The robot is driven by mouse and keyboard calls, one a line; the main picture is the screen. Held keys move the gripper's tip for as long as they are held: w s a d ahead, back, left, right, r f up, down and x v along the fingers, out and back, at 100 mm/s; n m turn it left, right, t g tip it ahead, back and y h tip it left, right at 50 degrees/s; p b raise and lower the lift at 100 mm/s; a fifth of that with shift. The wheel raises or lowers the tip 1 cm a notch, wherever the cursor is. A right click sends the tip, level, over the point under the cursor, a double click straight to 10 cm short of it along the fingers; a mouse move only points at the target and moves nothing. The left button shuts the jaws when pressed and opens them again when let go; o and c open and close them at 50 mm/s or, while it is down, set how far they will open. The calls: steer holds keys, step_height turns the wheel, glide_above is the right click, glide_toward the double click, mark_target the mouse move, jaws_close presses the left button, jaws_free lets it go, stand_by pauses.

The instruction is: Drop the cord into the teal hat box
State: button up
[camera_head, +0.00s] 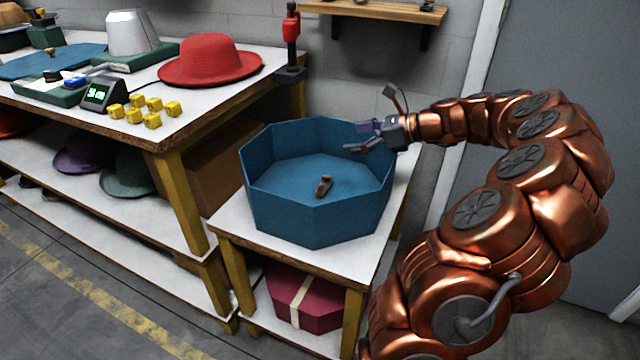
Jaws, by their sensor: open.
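The teal hat box (318,217) is an open octagonal box on a low white-topped stand. A small brown bundle, which looks like the cord (324,186), lies on the floor of the box near its middle, with nothing around it. My gripper (357,138) is over the back right part of the box, near its rim. Its fingers are apart with nothing between them. It is above and to the right of the cord and does not touch it. Part of the back right rim is hidden behind the gripper.
A white-topped workbench (190,105) at left holds a red hat (210,60), several yellow blocks (152,120) and a small display (102,95). A maroon box (305,300) with a pale ribbon sits under the stand. A wall shelf (375,10) is behind.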

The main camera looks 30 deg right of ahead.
steer(key=shift+v, duration=2.65)
steer(key=shift+a, duration=0.1)
steer(key=s+a+r+n+g+p, duration=0.1)
steer(key=a+r+n+g+p, duration=0.3)
steer(key=a, duration=0.5)
steer(key=s+a+r+n+g+p, duration=0.1)
steer(key=s+a+r+n+p, duration=0.3)
steer(key=a, duration=0.6)
steer(key=w+a+r+n+g+p, duration=0.1)
steer(key=a+r+n+g+p, duration=0.2)
steer(key=a+n+p, duration=0.45)
steer(key=s+a+r+n+g+h+p, duration=0.2)
steer(key=s+a+n+h+p, duration=0.15)
steer(key=s, duration=0.45)
steer(key=s+a+r+n+g+h+p, duration=0.25)
steer(key=s+a+n+p, duration=0.25)
steer(key=s, duration=0.3)
steer(key=s+d+r+n+h+p, duration=0.2)
steer(key=s+d+n+p, duration=0.1)
steer(key=s, duration=0.4)
steer(key=shift+n+p, duration=0.8)
steer(key=shift+p, duration=0.1)
